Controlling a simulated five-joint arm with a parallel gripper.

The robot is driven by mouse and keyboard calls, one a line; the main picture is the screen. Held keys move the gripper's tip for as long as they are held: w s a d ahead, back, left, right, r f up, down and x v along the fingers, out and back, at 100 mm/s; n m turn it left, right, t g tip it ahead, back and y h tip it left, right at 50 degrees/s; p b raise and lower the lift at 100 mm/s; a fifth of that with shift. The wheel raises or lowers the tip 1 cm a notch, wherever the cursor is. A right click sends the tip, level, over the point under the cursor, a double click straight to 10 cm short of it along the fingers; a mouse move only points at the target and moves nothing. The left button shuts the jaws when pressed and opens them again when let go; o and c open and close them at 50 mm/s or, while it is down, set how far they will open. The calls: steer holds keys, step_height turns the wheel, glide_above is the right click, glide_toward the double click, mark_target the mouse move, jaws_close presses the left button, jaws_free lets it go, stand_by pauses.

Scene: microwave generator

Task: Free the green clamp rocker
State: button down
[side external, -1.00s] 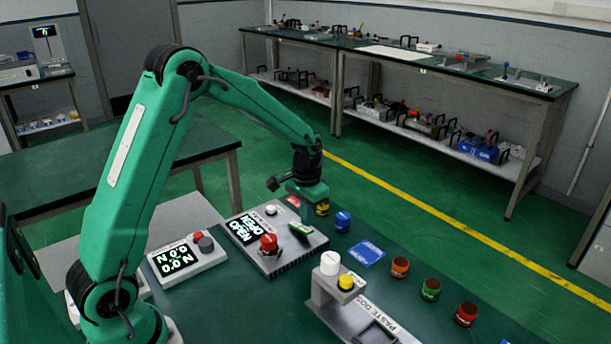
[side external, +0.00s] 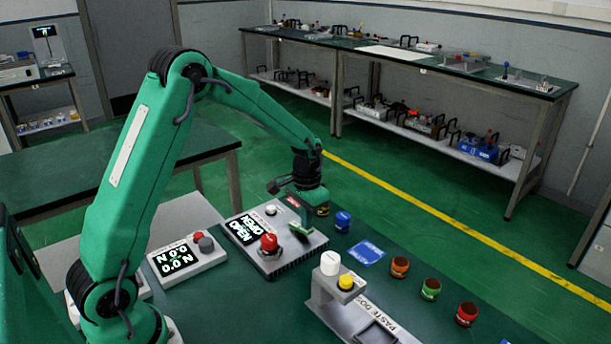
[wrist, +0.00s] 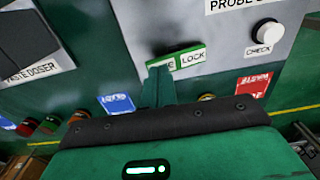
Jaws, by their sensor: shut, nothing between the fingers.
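The green clamp rocker (wrist: 190,57) is on the light grey panel of the probe unit. Its right end reads LOCK; the word at its left end is partly covered by my fingers. In the side view the rocker (side external: 299,235) shows only in part below my gripper (side external: 304,224). In the wrist view my gripper (wrist: 159,73) is shut and empty, with its tip at the rocker's left end. It looks very close to or touching the rocker; I cannot tell whether it presses. Which way the rocker is tipped is unclear.
A red knob (side external: 269,243) and a lit display (side external: 243,229) share the unit. A white CHECK button (wrist: 267,33) is right of the rocker. A blue jar (side external: 342,222), a blue pad (side external: 367,253) and the paste doser (side external: 330,292) stand nearby.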

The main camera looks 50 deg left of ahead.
steer(key=shift+f, duration=0.7)
stand_by(0.6)
steer(key=shift+r, duration=3.55)
steer(key=shift+r, duration=0.15)
steer(key=shift+s+d+r, duration=0.1)
steer(key=shift+s+r, duration=0.1)
steer(key=shift+r, duration=0.05)
steer(key=s+d+r+t, duration=0.3)
steer(key=s+d+r, duration=0.1)
steer(key=s+r, duration=0.55)
steer(key=s+d+r+t, duration=0.1)
steer(key=s, duration=0.6)
steer(key=s+d+r+t, duration=0.1)
steer(key=s+d+r, duration=0.1)
steer(key=s, duration=0.4)
steer(key=shift+s+t, duration=0.3)
steer(key=shift+s, duration=0.05)
